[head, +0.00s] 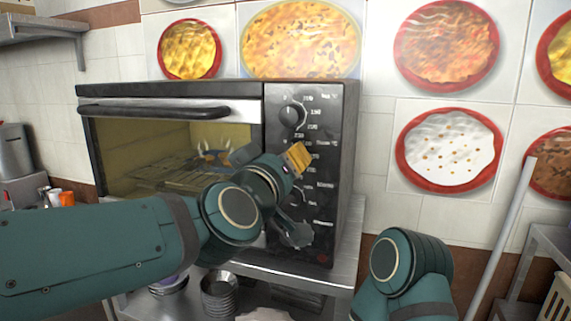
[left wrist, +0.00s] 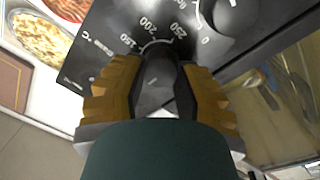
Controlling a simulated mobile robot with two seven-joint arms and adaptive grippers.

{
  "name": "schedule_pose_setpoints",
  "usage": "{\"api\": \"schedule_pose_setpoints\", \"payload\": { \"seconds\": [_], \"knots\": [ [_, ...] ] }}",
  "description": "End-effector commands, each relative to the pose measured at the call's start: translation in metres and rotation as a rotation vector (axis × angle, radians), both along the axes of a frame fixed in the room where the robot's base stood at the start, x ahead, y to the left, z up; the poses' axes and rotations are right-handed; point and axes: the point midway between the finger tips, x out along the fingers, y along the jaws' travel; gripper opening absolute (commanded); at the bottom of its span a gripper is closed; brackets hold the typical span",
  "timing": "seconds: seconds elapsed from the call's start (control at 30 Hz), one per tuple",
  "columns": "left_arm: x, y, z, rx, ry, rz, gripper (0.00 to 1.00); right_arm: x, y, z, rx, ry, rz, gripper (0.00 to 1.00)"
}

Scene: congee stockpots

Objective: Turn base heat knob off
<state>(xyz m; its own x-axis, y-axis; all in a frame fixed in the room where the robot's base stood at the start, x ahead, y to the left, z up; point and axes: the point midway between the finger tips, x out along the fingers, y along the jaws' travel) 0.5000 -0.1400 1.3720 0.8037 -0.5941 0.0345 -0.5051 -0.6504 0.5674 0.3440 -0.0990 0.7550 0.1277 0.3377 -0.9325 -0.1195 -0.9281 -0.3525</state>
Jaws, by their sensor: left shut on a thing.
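A black toaster oven (head: 346,150) stands on a metal table, with a column of dials on its right-hand panel. In the left wrist view the knob (left wrist: 158,88) is dark, ringed by the numbers 150, 200 and 250, with "Base °C" printed beside it. My left gripper (left wrist: 155,85) has its yellow fingers on both sides of this knob, shut on it. In the head view the left gripper (head: 298,158) is at the panel's middle, and the gripper hides the held knob. My right gripper is out of view; only its arm shows at lower right.
Another knob (head: 291,116) is above the held one; it also shows in the left wrist view (left wrist: 236,14). The oven door handle (head: 168,111) runs along the door's top. Stacked bowls (head: 219,293) are under the oven. Food pictures cover the wall.

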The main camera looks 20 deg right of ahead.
Motion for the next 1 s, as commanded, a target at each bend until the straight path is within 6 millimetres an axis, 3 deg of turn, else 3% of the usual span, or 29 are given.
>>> {"api": "schedule_pose_setpoints", "payload": {
  "seconds": [0.2,0.23,0.3,0.73,1.0],
  "knots": [
    [0.001,0.002,0.004,-0.006,-0.006,0.005,0.0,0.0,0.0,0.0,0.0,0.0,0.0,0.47],
    [0.001,0.002,0.004,-0.007,-0.007,0.005,0.4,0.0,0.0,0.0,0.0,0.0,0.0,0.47],
    [0.001,0.002,0.004,-0.006,-0.006,0.005,0.65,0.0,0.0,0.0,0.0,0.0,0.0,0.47],
    [-0.005,0.005,0.002,-0.003,-0.004,0.002,0.66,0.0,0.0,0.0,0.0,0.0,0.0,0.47],
    [-0.042,0.033,0.001,-0.004,-0.005,0.003,0.66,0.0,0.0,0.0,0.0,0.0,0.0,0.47]
  ]
}}
